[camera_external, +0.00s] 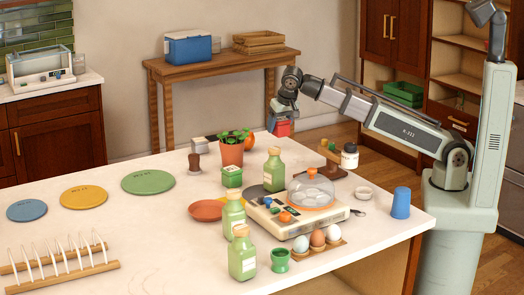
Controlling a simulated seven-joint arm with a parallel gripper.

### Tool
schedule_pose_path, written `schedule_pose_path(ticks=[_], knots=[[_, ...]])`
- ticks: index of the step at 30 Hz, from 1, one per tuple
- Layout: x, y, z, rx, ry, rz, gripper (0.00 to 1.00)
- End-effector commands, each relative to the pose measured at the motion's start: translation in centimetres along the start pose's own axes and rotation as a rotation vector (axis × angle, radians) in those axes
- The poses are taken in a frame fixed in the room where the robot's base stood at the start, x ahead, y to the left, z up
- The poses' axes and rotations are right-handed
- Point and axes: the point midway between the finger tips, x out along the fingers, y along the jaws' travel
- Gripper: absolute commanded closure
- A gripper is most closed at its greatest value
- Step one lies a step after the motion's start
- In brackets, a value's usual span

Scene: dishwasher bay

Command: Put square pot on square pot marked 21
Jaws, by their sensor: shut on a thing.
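My gripper (284,112) is above the back part of the counter, pointing down and shut on a small red square pot (283,129). The red pot hangs in the air, apart from the things below it. A small green square pot (231,178) stands on the counter, in front of the potted plant and to the lower left of my gripper. No number can be read on either pot, so I cannot tell which is marked 21. The fingertips are small and partly merged with the red pot in this view.
A potted plant (230,152) stands right behind the green pot. An orange plate (207,210) lies in front.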

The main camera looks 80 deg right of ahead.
Motion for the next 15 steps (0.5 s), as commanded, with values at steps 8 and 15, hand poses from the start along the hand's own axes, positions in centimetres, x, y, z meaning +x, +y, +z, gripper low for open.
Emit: schedule_pose_path(ticks=[8,15], knots=[[-3.5,-8.4,4.4,-0.126,0.000,-0.054,0.72],[-7.3,-17.6,7.4,-0.230,-0.005,-0.105,0.72]])
